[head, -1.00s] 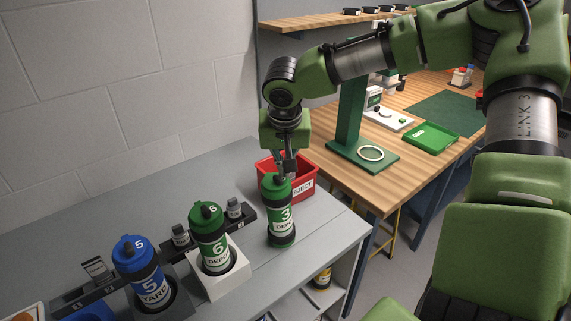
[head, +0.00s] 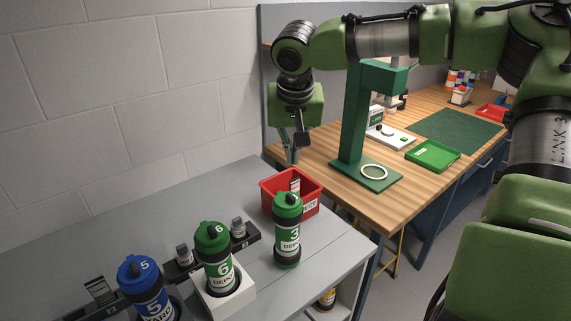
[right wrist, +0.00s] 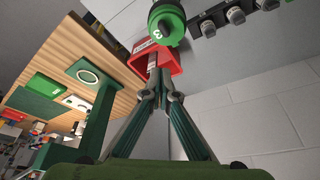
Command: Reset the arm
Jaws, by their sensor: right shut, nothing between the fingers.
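My right gripper (head: 289,155) hangs above and behind the green tube marked 3 (head: 287,230), apart from it, with its fingers together and empty. In the right wrist view the shut fingers (right wrist: 160,92) converge, with the red bin and the top of the green tube (right wrist: 168,22) beyond them. The green tube 3 stands upright on the grey bench (head: 190,200), in front of the red reject bin (head: 314,205). My left gripper does not show.
A green tube 6 (head: 215,255) stands in a white holder, and a blue tube 5 (head: 143,280) stands to its left. A wooden table at right carries a green stand (head: 352,125) and a green tray (head: 433,155). A white block wall is behind.

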